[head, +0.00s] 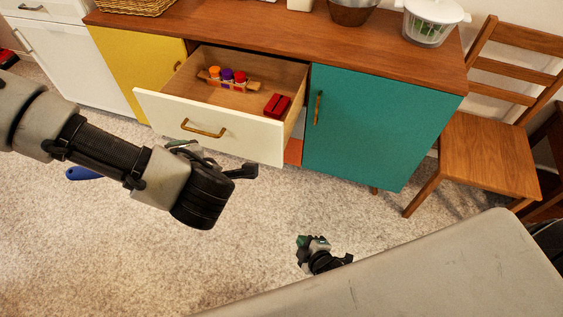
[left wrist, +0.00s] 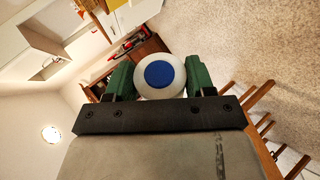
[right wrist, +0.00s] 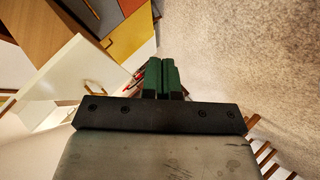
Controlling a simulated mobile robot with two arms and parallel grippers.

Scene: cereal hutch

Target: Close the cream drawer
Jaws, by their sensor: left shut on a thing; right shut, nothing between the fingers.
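The cream drawer (head: 215,128) is pulled well out of the wooden cabinet, with its brass handle (head: 203,130) facing me. Inside are a small rack (head: 232,82) of jars with coloured caps and a red box (head: 277,105). My left arm crosses in front of the drawer's lower left; its fingertips are hard to make out in the head view. In the left wrist view my left gripper is shut on a round white thing with a blue top (left wrist: 159,75). My right gripper (head: 318,255), low and in front of the cabinet, is shut and empty, apart from the drawer.
A teal door (head: 375,125) is right of the drawer and a yellow door (head: 135,65) left. A wooden chair (head: 490,150) stands at the right. A salad spinner (head: 430,22) and bowl (head: 352,10) are on top. A blue thing (head: 83,173) shows below my left arm.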

